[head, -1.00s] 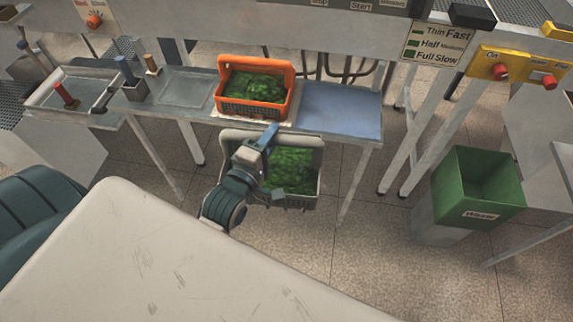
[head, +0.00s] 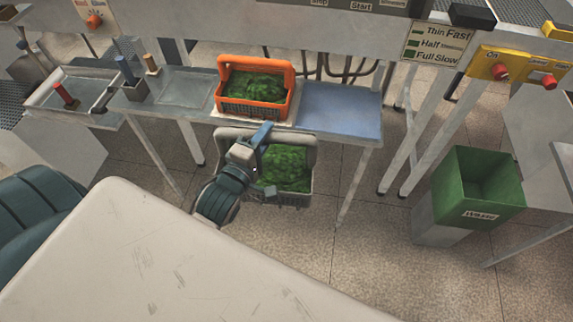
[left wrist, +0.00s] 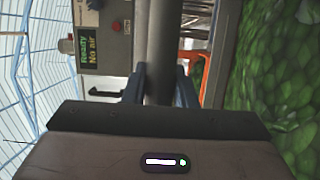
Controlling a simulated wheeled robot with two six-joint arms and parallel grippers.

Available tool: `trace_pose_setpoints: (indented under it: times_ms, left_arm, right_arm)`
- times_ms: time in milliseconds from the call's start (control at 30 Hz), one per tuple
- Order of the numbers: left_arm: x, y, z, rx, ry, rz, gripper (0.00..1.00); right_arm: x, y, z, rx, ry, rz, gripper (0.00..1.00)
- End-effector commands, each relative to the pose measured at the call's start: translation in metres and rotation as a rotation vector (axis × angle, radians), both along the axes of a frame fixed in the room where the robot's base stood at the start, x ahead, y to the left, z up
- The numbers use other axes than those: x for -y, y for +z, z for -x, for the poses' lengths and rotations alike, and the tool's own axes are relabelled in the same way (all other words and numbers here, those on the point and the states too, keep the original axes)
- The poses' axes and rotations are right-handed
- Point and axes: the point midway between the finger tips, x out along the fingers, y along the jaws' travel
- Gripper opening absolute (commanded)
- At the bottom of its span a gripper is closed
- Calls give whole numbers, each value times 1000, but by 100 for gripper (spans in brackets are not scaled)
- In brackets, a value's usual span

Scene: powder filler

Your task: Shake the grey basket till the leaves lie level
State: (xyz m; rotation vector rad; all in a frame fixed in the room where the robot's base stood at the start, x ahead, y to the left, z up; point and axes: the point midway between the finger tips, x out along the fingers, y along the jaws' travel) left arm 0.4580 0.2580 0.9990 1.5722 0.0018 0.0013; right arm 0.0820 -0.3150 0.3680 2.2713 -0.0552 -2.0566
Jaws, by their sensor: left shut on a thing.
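The grey basket (head: 306,152) hangs in the air in front of the bench in the head view, with green leaves (head: 286,166) inside. My left gripper (head: 264,134) is shut on the basket's rim or handle bar, which runs between its fingers in the left wrist view (left wrist: 160,80). The leaves also show at the right of that wrist view (left wrist: 275,90). My arm covers part of the basket's left side, so I cannot tell whether the leaves lie level there. My right gripper is not in view.
An orange basket (head: 289,104) full of leaves stands on the bench behind, beside a blue mat (head: 340,110). A green waste bin (head: 477,209) stands on the floor at the right. A pale surface (head: 150,260) fills the lower left. Open floor lies between.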

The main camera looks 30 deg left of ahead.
Motion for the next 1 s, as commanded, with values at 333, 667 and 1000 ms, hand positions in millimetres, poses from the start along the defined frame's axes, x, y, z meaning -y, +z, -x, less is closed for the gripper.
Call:
trace_pose_setpoints:
  times_ms: [333, 667, 1000]
  left_arm:
    - [11, 3, 0, 6, 2, 9, 0]
    - [45, 2, 0, 4, 3, 10, 0]
    - [38, 2, 0, 6, -2, -7, 0]
  right_arm:
    - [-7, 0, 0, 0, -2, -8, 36]
    - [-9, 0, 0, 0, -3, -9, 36]
    - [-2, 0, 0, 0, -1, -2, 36]
